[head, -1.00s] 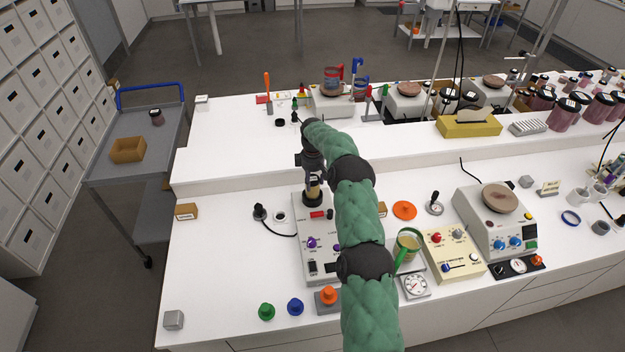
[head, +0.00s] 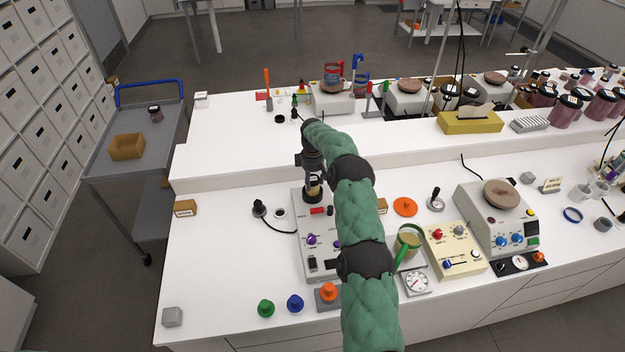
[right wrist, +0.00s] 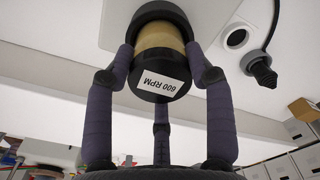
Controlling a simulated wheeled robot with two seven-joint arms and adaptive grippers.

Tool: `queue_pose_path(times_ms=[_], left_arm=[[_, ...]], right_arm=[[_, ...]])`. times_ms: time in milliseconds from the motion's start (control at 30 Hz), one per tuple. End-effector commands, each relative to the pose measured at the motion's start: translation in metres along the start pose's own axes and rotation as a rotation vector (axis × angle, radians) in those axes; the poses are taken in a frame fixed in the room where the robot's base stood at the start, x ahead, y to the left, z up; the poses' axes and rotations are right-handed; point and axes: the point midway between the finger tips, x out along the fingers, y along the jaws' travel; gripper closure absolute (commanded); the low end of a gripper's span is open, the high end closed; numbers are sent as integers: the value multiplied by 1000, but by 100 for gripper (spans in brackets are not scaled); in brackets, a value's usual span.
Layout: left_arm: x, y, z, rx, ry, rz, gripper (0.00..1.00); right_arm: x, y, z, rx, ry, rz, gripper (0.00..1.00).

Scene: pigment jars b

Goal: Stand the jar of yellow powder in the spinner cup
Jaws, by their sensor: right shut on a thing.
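The jar of yellow powder (right wrist: 160,38) has a black lid (right wrist: 160,84) with a white label ending in "RPM". In the right wrist view its far end is at the mouth of the black spinner cup (right wrist: 152,10); it looks seated there, but the cup rim hides how deep. In the head view the jar (head: 314,186) stands about upright at the cup (head: 313,198) on the white spinner box (head: 312,262). My right gripper (right wrist: 160,54) is shut on the jar, fingers around its body and lid. My left gripper is not in view.
My right arm covers part of the spinner box. A black plug (head: 259,207) with a cable lies left of it. An orange disc (head: 405,206), a green-handled mug (head: 408,243) and a cream control box (head: 454,249) are to the right. The counter's left part is mostly clear.

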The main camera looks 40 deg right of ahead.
Motion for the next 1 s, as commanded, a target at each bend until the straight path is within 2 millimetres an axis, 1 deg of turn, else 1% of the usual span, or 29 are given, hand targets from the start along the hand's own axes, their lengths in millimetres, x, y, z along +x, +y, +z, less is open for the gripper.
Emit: queue_pose_path(times_ms=[233, 267, 300, 333, 367, 667, 767, 867, 1000], left_arm=[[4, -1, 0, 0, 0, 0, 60], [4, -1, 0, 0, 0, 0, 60], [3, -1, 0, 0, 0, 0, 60], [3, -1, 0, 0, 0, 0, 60], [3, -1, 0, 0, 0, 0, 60], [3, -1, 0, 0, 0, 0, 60], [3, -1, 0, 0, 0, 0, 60], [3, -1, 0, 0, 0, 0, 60], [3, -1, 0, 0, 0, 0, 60]], right_arm=[[6, 0, 0, 0, 1, 1, 100], [5, 0, 0, 0, 1, 1, 40], [5, 0, 0, 0, 1, 1, 29], [5, 0, 0, 0, 1, 1, 21], [5, 0, 0, 0, 1, 1, 19], [5, 0, 0, 0, 0, 0, 19], [1, 0, 0, 0, 0, 0, 19], [-9, 1, 0, 0, 2, 2, 19], [-34, 1, -1, 0, 3, 4, 19]])
